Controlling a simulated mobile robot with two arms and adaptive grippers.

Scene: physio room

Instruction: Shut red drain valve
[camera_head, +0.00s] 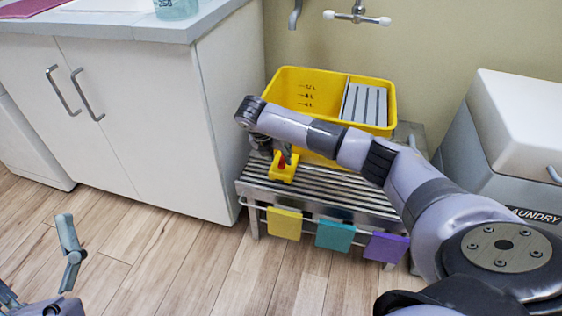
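The red drain valve (282,162) shows as a small red patch at the yellow spout block (284,174) low on the front of the yellow bucket (292,90). My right arm reaches in from the right, across the bucket's front. My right gripper (287,155) points down at the valve, with dark fingertips right beside or on it. The gripper and wrist hide part of the valve, so I cannot tell its setting, contact, or whether the fingers are closed. My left gripper (70,240) is low at the left, over the floor, away from the valve; its opening is unclear.
The bucket stands on a slatted metal bench (341,193) with yellow, teal and purple cloths hanging at its front. A white cabinet (150,115) stands close on the left, a laundry bin (460,145) on the right. A wall tap (357,16) is above. Floor in front is clear.

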